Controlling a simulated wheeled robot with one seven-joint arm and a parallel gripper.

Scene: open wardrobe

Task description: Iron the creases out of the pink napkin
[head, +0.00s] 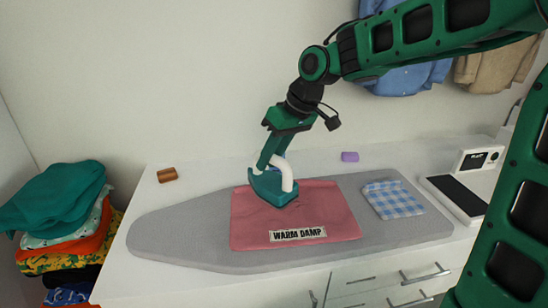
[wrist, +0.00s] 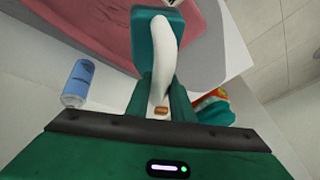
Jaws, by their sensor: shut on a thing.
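The pink napkin (head: 335,205) lies spread on the grey ironing board (head: 165,235). A label reading "WARM DAMP" (head: 298,234) shows at its front edge. A teal iron (head: 268,190) with a white curved handle (head: 287,178) stands over the napkin's back-left half, seemingly resting on it; its underside is hidden. My gripper (head: 272,160) is shut on the iron's handle. The wrist view shows the white handle (wrist: 165,45) between my fingers, with part of the napkin (wrist: 95,28) beyond.
A blue checked cloth (head: 393,199) lies on the board's right part. A device with a dark panel (head: 462,190) stands further right. Folded clothes (head: 65,205) are piled at left; garments hang at upper right.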

